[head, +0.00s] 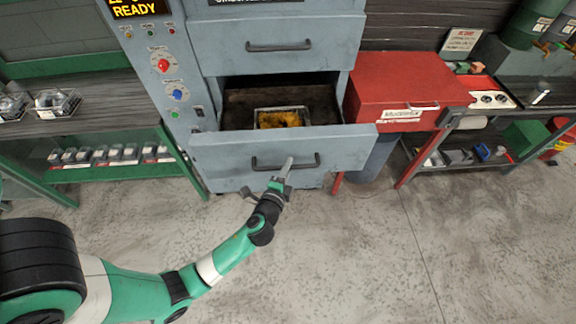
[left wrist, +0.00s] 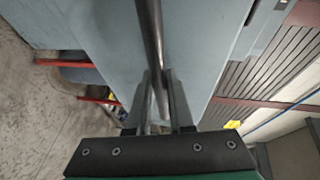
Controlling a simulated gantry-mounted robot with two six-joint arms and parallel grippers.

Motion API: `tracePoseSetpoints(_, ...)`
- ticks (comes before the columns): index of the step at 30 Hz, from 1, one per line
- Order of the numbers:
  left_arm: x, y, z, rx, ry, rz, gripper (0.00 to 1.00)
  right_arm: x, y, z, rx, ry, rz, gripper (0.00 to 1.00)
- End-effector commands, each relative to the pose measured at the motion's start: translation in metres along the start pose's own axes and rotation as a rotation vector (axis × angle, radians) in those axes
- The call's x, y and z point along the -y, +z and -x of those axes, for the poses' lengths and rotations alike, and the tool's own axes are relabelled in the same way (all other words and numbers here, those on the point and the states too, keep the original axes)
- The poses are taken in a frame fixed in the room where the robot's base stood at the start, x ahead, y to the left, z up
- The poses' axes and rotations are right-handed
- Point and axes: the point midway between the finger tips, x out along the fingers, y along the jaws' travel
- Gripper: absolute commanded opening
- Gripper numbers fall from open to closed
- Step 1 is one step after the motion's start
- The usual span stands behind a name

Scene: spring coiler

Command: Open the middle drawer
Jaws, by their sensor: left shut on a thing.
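The blue-grey machine cabinet has a drawer (head: 230,150) pulled out, below a closed upper drawer (head: 215,48). Inside the open drawer is a metal tray (head: 257,110) with orange-yellow contents. The open drawer's dark bar handle (head: 308,162) is on its front. My left gripper (head: 285,168) is at this handle, reaching up from the lower left. In the left wrist view the handle bar (left wrist: 151,35) runs down between the two fingers of my left gripper (left wrist: 158,90), which is shut on it. My right gripper is not in view.
A control panel (head: 163,75) with knobs and a READY display is left of the drawers. A red box (head: 385,85) stands close to the open drawer's right side. A green-framed shelf (head: 115,172) is at left, a workbench at right. The floor (head: 390,250) in front is clear.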

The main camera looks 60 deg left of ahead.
Motion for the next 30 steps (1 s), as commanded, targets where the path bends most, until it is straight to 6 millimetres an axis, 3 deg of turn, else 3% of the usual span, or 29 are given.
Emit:
tracePoseSetpoints(8, 0.001, 0.0, 0.0, 0.0, -0.001, 0.0, 0.0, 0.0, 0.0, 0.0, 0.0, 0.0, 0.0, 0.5)
tracePoseSetpoints(9, 0.001, 0.0, 0.0, 0.0, -0.001, 0.0, 0.23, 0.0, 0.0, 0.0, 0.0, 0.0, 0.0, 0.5)
tracePoseSetpoints(14, 0.0, 0.0, 0.0, 0.0, -0.001, 0.0, 0.5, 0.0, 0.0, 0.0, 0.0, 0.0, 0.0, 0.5)
tracePoseSetpoints(23, 0.0, 0.0, 0.002, 0.0, 0.0, -0.001, 0.5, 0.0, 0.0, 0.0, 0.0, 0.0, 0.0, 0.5)
tracePoseSetpoints(26, 0.0, -0.001, 0.011, -0.003, 0.001, -0.001, 0.5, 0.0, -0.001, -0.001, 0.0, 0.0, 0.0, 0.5)
tracePoseSetpoints(30, -0.001, -0.002, 0.04, -0.006, 0.002, -0.003, 0.5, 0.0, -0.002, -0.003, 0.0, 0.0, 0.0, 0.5)
